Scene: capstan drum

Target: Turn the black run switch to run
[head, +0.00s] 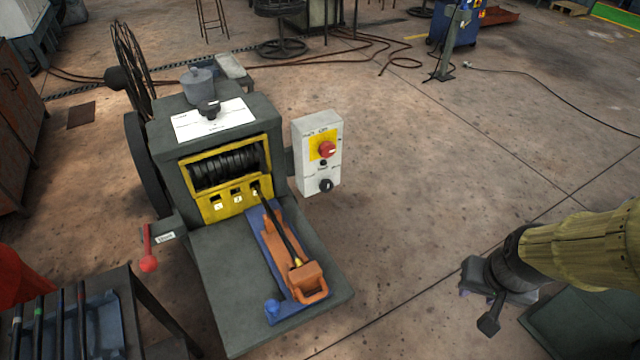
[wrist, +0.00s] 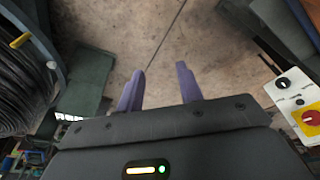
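The black run switch (head: 326,185) is a round knob low on the pale control box (head: 307,172), on the right side of the drum machine. A small white mark shows on the knob; I cannot read its position labels. In the wrist view the black switch (wrist: 284,83) is at the right edge, on the same box. My gripper (head: 485,296) is at the right in the head view, well apart from the box and pointing down over the floor. In the wrist view its two purple fingers (wrist: 160,75) stand apart with nothing between them.
A red knob (head: 327,149) on a yellow plate sits above the black switch. The machine has a black drum (head: 228,167) and an orange tool (head: 283,245) on its front plate. A red-ended lever (head: 148,262) sticks out left. The floor between gripper and box is clear.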

